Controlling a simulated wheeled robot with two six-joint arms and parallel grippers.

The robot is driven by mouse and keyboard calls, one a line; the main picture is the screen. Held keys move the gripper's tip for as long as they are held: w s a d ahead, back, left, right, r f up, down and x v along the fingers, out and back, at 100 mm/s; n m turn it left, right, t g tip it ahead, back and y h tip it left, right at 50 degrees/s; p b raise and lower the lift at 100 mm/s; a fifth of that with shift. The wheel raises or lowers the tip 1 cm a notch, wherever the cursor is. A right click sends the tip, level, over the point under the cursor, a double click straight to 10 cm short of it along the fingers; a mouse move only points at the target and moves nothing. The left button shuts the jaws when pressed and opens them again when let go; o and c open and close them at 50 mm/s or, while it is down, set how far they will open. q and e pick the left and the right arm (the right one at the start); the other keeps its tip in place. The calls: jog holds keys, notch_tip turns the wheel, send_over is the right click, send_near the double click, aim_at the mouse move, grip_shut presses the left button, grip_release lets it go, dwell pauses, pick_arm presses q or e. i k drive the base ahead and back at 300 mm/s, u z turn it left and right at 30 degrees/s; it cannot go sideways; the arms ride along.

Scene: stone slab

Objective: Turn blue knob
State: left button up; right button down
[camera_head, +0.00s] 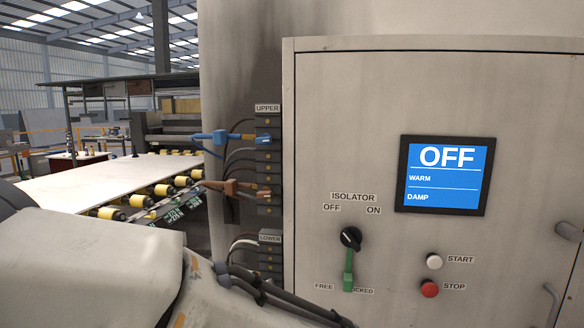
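A blue fitting (219,137) juts left from the dark terminal strip under the label "UPPER". Its blue end also shows on the strip's face; I cannot tell whether it is a knob. A black rotary isolator knob (351,238) sits on the grey cabinet between "OFF" and "ON", with a green piece (348,270) hanging below it over the "FREE" and "LOCKED" labels. No fingers of either gripper show. A pale, cable-covered body fills the lower left foreground and hides part of the lower strip.
The grey cabinet (336,108) bears a screen (445,176) reading "OFF", "WARM", "DAMP". A white START button (434,262) and red STOP button (429,289) are below. An orange-brown fitting (226,188) juts out under the blue one. A slab (100,182) lies on rollers at left.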

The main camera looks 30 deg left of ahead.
aim_at(265, 140)
jog(key=z, duration=2.35)
jog(key=k, duration=1.3)
jog(key=u, duration=2.35)
